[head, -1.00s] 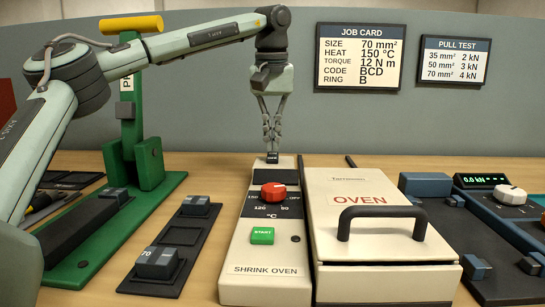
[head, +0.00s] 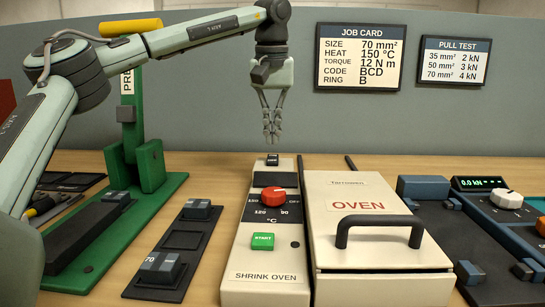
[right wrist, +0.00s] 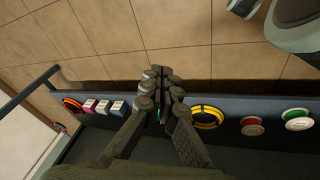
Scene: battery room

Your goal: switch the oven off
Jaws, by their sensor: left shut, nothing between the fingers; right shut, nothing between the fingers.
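The shrink oven has a cream control panel (head: 265,262) and, beside it, a closed lid (head: 350,188) marked OVEN with a black handle. The panel carries a red dial (head: 273,196), a green START button (head: 263,241) and a small black switch (head: 272,159) at its far end. The scale around the dial is too small to read its setting surely. I cannot tell the switch's position. My left gripper (head: 272,140) is shut and empty, pointing down just above the switch with a small gap. My right gripper (right wrist: 162,76) is shut and empty in the right wrist view.
A green press (head: 150,165) with a yellow handle stands left. A dark tray (head: 180,240) with grey blocks lies between it and the oven. A pull tester (head: 480,183) is on the right. In the right wrist view, a dark rack (right wrist: 230,133) holds rings and spools above a tiled floor.

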